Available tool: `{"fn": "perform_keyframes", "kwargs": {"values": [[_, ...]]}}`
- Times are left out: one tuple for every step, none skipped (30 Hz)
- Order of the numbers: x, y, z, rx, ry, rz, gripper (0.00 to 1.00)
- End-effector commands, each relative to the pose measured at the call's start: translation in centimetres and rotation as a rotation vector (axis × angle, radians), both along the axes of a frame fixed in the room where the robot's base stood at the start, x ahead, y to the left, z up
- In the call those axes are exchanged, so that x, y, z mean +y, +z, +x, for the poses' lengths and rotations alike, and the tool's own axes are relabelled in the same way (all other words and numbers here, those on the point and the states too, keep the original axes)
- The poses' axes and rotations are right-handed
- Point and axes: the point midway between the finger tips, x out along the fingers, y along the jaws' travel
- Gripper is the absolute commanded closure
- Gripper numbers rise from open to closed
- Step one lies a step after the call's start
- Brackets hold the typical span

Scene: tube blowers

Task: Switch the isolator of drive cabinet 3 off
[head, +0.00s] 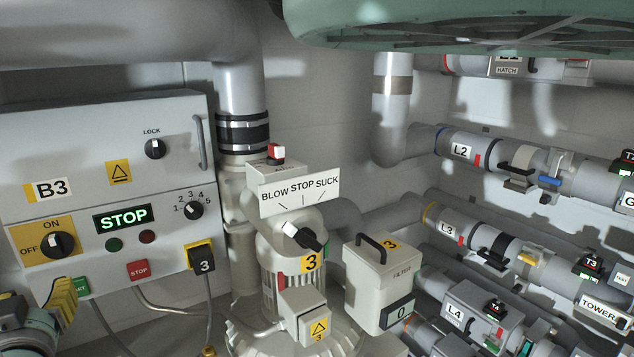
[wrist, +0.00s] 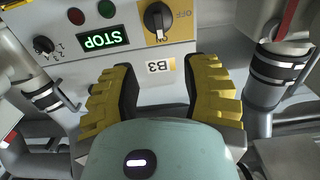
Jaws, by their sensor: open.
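Drive cabinet B3 (head: 130,110) is the grey box at left in the head view. Its isolator (head: 58,244) is a black knob on a yellow plate, with OFF at left and ON above. The wrist view shows the isolator (wrist: 157,18) upside down at top centre; its pale mark appears to face ON. My gripper (head: 65,298) is at the lower left of the head view, just below the isolator plate. In the wrist view my gripper (wrist: 162,75) is open and empty, its yellow fingers apart below the B3 label (wrist: 159,66). The gripper is not touching the knob.
Near the isolator are a green STOP display (head: 123,218), a red stop button (head: 138,270) and a speed selector (head: 193,210). A blower (head: 290,250) stands to the right, with pipes beyond.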

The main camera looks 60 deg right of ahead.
Motion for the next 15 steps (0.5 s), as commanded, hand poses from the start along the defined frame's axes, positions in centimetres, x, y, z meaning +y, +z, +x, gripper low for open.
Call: {"fn": "perform_keyframes", "kwargs": {"values": [[-0.4,-0.3,0.5,-0.007,-0.006,-0.005,0.54],[-0.6,-0.3,0.8,-0.008,-0.007,-0.004,0.54],[-0.8,-0.3,1.2,-0.007,-0.007,-0.007,0.54],[-1.0,-0.3,1.5,-0.007,-0.007,-0.008,0.54],[-1.0,-0.4,1.8,-0.008,-0.007,-0.006,0.54],[-1.2,-0.4,2.2,-0.009,-0.006,-0.005,0.54],[-1.3,-0.4,2.4,-0.009,-0.006,-0.004,0.54],[-1.4,-0.4,2.7,-0.008,-0.006,-0.003,0.54],[-1.6,-0.4,3.1,-0.01,-0.007,-0.005,0.54],[-1.7,-0.4,3.3,-0.011,-0.007,-0.006,0.54],[-1.8,-0.4,3.6,-0.008,-0.006,-0.006,0.54],[-2.0,-0.4,3.9,-0.007,-0.007,-0.007,0.54],[-2.1,-0.4,4.2,-0.008,-0.006,-0.007,0.54],[-2.1,-0.4,4.4,-0.009,-0.006,-0.006,0.54],[-2.2,-0.4,4.7,-0.009,-0.005,-0.006,0.54]]}}
